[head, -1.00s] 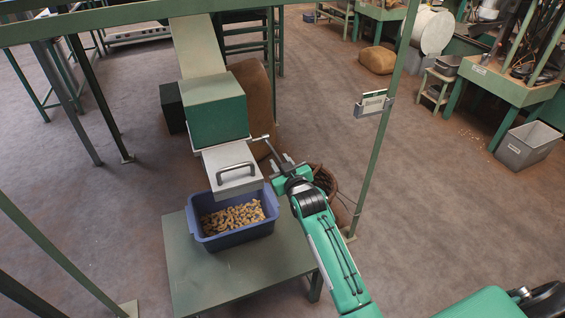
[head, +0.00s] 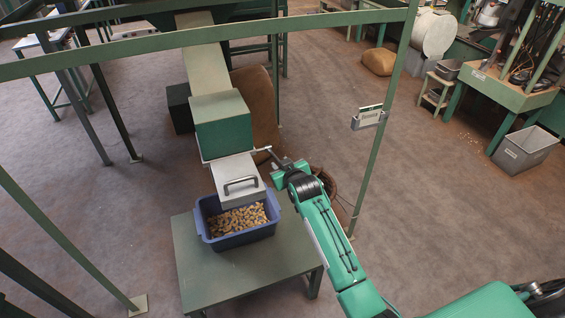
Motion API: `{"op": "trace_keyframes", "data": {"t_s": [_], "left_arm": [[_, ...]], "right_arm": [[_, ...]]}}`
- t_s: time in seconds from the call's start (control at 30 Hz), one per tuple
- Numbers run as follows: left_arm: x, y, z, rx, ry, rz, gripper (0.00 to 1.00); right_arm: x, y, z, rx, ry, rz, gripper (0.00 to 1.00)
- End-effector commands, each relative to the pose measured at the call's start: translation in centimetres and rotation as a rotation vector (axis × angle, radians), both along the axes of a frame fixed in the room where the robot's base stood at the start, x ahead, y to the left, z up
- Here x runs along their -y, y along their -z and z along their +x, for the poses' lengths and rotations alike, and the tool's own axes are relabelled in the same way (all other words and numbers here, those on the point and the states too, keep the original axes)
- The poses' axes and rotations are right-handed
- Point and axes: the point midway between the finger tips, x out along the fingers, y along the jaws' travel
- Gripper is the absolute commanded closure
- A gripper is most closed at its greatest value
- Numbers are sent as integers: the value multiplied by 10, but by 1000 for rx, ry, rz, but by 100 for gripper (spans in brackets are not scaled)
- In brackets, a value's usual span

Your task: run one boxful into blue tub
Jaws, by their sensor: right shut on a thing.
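The blue tub (head: 203,224) stands on a green table under the chute's mouth, with a layer of tan nuts (head: 238,219) in it. Above it is the green hopper box (head: 223,122) at the foot of a pale sloping chute (head: 207,68). A grey plate with a dark handle (head: 240,183) slopes from the box over the tub's back edge and hides part of the tub. A thin metal lever (head: 262,150) sticks out at the box's right side. My right gripper (head: 279,160) is shut on the lever's end. My left gripper is out of view.
The green table (head: 250,268) has bare room in front of the tub. A green post with a card holder (head: 368,118) stands right of my right arm. A grey bin (head: 525,148) stands far right.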

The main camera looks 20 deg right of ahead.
Motion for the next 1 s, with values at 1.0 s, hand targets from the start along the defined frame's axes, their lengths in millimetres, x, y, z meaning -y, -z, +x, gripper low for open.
{"op": "trace_keyframes", "data": {"t_s": [1.0], "left_arm": [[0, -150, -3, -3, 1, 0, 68]], "right_arm": [[-2, -77, 48, -565, 0, -18, 100]]}}
